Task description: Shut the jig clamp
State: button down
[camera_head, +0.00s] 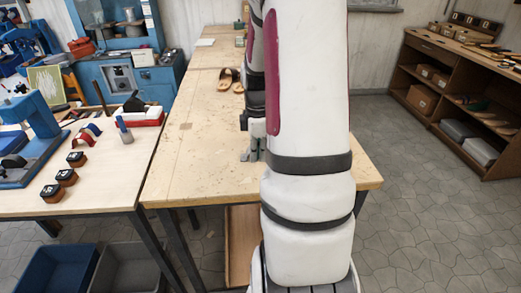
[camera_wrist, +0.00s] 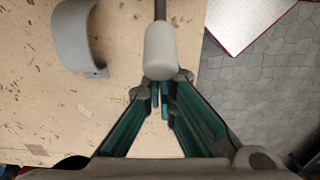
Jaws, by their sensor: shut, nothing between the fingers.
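In the wrist view a dark rod ends in a pale grey rounded grip (camera_wrist: 162,52), which looks like the handle of the jig clamp. A grey curved piece (camera_wrist: 73,35) lies to its left over the wooden bench; I cannot tell whether it belongs to the jig. My gripper (camera_wrist: 165,85) is shut and empty, its teal-lined fingers converging just below the pale grip in the picture. I cannot tell whether they touch it. In the head view my gripper (camera_head: 252,152) points down over the bench, partly behind my arm. The jig clamp is not visible there.
The wooden bench (camera_head: 190,150) has free room left of my arm. A pair of sandals (camera_head: 229,79) lies farther back on it. A side table (camera_head: 100,180) at left holds tools and several dark blocks. Shelves (camera_head: 455,95) stand at right; bins (camera_head: 55,268) are below left.

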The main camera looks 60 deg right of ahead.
jog(key=shift+s+d+r+p, duration=0.15)
jog(key=shift+s+d+p, duration=0.2)
jog(key=shift+s, duration=0.1)
jog(key=shift+s+d+r+p, duration=0.2)
jog(key=shift+s+d+p, duration=0.2)
jog(key=shift+s+p, duration=0.1)
jog(key=shift+s+d+r+p, duration=0.15)
jog(key=shift+s+d+p, duration=0.25)
jog(key=shift+s+p, duration=0.05)
jog(key=shift+w+a+r+p, duration=0.15)
jog(key=shift+r+p, duration=0.5)
jog(key=shift+r, duration=0.5)
jog(key=shift+w+a+r+p, duration=0.15)
jog(key=shift+r+p, duration=0.5)
jog(key=shift+r, duration=0.55)
jog(key=shift+w+a+r+p, duration=0.15)
jog(key=shift+r+p, duration=0.5)
jog(key=shift+r, duration=0.75)
jog(key=shift+w, duration=0.1)
